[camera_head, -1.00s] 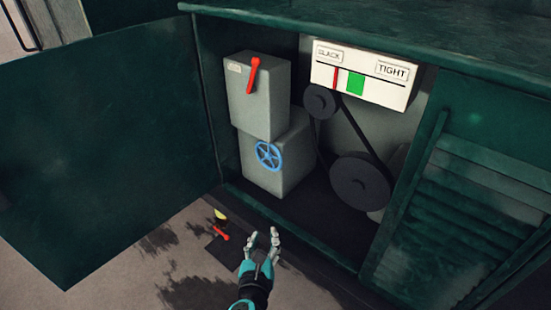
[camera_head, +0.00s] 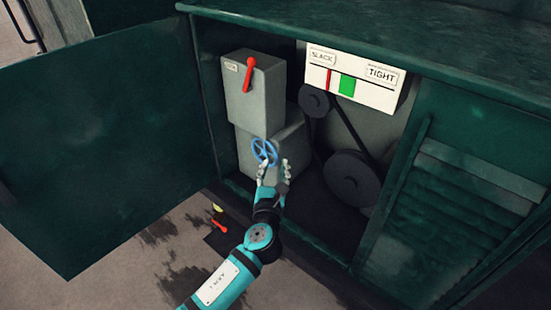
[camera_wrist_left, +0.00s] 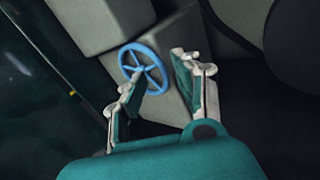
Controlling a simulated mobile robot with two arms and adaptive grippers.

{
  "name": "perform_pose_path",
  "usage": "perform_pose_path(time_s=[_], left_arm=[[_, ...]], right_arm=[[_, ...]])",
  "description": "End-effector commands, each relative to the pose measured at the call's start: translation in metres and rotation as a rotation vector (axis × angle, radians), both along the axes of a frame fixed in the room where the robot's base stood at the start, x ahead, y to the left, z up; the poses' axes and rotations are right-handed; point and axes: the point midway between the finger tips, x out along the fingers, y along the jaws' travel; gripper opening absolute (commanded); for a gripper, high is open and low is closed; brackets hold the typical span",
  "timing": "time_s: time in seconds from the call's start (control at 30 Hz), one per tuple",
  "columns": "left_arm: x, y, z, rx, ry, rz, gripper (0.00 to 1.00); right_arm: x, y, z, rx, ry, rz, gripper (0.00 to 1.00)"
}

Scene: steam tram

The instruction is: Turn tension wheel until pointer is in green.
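The blue tension wheel (camera_head: 264,152) is on the front of the lower grey box in the open cabinet. It also shows in the left wrist view (camera_wrist_left: 143,68). My left gripper (camera_head: 273,169) is just below and in front of the wheel, its fingers apart and nothing between them; in the left wrist view (camera_wrist_left: 155,75) the wheel lies beyond the fingertips, nearer the left finger. I cannot tell whether a finger touches the rim. The red pointer (camera_head: 329,80) on the white gauge (camera_head: 378,91) stands left of the green band (camera_head: 347,86), on the SLACK side. My right gripper is not in view.
A red lever (camera_head: 249,74) is on the upper grey box (camera_head: 265,95). A belt runs over a small pulley (camera_head: 313,100) and a large pulley (camera_head: 351,178) to the right. The open door (camera_head: 100,150) stands left. A red-handled object (camera_head: 219,226) lies on the ground.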

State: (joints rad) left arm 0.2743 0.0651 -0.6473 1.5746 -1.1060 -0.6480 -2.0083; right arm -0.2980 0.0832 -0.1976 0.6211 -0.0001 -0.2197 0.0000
Motion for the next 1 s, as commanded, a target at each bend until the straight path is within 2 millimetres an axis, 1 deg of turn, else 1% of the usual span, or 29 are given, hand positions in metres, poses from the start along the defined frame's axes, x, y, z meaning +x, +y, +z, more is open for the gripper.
perform_pose_path(time_s=[0.03, 0.1, 0.23, 0.37, 0.6, 0.83, 0.87, 1.0], left_arm=[[0.009, -0.001, 0.002, -0.001, 0.0, 0.0, 0.33], [0.019, -0.001, 0.0, 0.0, 0.001, 0.001, 0.33], [0.031, -0.001, 0.0, -0.001, 0.0, 0.001, 0.33], [0.035, -0.001, 0.0, -0.001, 0.0, 0.0, 0.33], [0.036, -0.001, 0.0, -0.001, 0.0, 0.0, 0.33], [0.035, -0.002, 0.0, -0.001, 0.0, -0.002, 0.02], [0.035, -0.002, 0.0, -0.001, 0.0, -0.002, 0.0], [0.035, -0.003, 0.0, -0.001, -0.001, -0.003, 0.0]], right_arm=[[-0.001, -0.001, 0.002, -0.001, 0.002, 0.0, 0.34], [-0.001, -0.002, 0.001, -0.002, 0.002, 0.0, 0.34], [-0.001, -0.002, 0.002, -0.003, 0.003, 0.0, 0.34], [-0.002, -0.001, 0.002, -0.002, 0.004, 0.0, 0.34], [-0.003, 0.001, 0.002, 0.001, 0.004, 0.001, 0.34], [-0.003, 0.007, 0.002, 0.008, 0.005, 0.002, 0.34], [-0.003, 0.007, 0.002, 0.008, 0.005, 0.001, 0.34], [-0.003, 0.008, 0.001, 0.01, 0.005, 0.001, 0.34]])
